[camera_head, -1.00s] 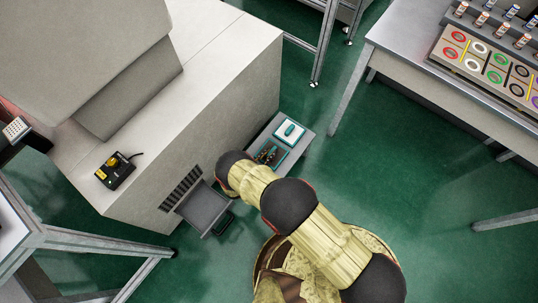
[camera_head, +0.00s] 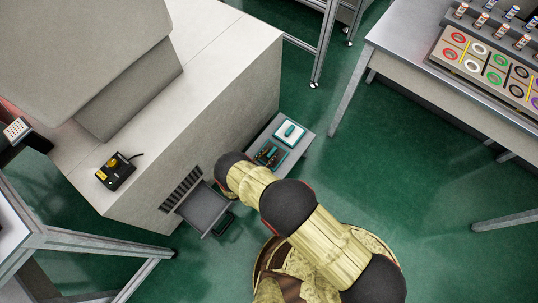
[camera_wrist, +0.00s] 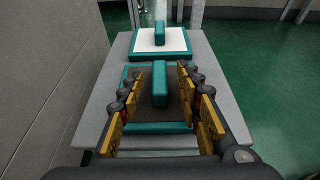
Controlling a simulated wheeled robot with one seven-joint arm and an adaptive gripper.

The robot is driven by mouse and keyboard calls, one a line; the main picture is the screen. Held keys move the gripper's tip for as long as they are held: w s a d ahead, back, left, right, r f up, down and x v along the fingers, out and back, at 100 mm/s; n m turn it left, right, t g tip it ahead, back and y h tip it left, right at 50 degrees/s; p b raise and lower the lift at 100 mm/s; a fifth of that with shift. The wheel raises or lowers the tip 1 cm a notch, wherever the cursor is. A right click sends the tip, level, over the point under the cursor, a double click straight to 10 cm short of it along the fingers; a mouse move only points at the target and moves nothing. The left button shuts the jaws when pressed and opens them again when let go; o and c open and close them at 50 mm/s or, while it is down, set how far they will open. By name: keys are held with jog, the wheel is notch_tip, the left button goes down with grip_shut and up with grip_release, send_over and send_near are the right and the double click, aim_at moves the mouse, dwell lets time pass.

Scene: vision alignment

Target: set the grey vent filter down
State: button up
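The grey vent filter (camera_wrist: 160,114), a dark grey panel with a teal frame and an upright teal handle, lies flat on the near part of a small grey stand (camera_wrist: 100,88) in the wrist view. It also shows in the head view (camera_head: 270,154), partly covered by my gripper. My gripper (camera_wrist: 160,73) is open, its yellow finger pads on either side of the handle with gaps between. A white filter (camera_wrist: 147,40) with a teal frame and handle lies behind it on the stand.
A large beige machine (camera_head: 245,90) stands close left of the stand. Its vent slots (camera_head: 180,190) and a grey tray-like panel (camera_head: 204,209) are at its lower side. A bench (camera_head: 400,30) is at right; green floor between is clear.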

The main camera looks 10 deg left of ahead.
jog(key=p+v, duration=0.3)
jog(key=v, duration=0.8)
jog(key=shift+s, duration=0.2)
jog(key=shift+w+a+r, duration=0.1)
jog(key=shift+a+r, duration=0.05)
jog(key=shift+r, duration=0.05)
